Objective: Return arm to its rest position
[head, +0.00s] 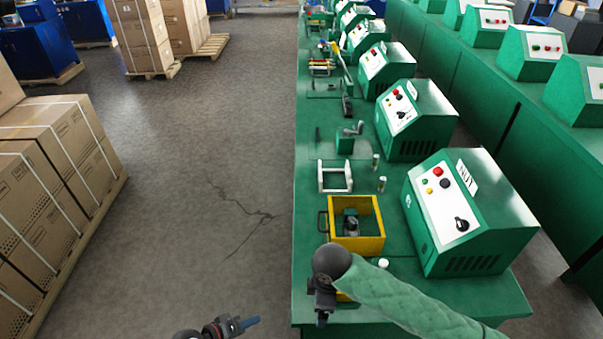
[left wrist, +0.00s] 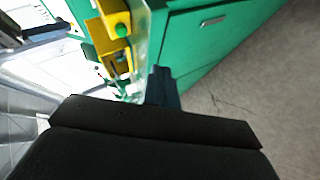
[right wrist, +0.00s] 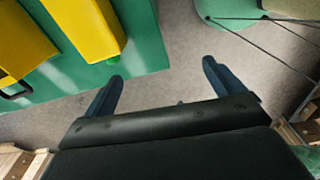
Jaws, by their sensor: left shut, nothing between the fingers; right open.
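My left gripper (head: 246,323) is low at the bottom of the head view, over the grey floor to the left of the green bench. Its fingers are together and empty, and they also show shut in the left wrist view (left wrist: 163,86). My right arm, in a green sleeve, crosses the bench's near end in the head view. My right gripper (head: 322,312) points down at the bench's near left edge. In the right wrist view its two fingers (right wrist: 160,82) are wide apart with bare floor between them.
The green bench (head: 310,231) carries a yellow frame (head: 377,226), a white frame (head: 334,177) and a green control box (head: 477,223). More boxes stand farther along. Strapped cartons (head: 60,150) stand on a pallet at left. The floor between is clear.

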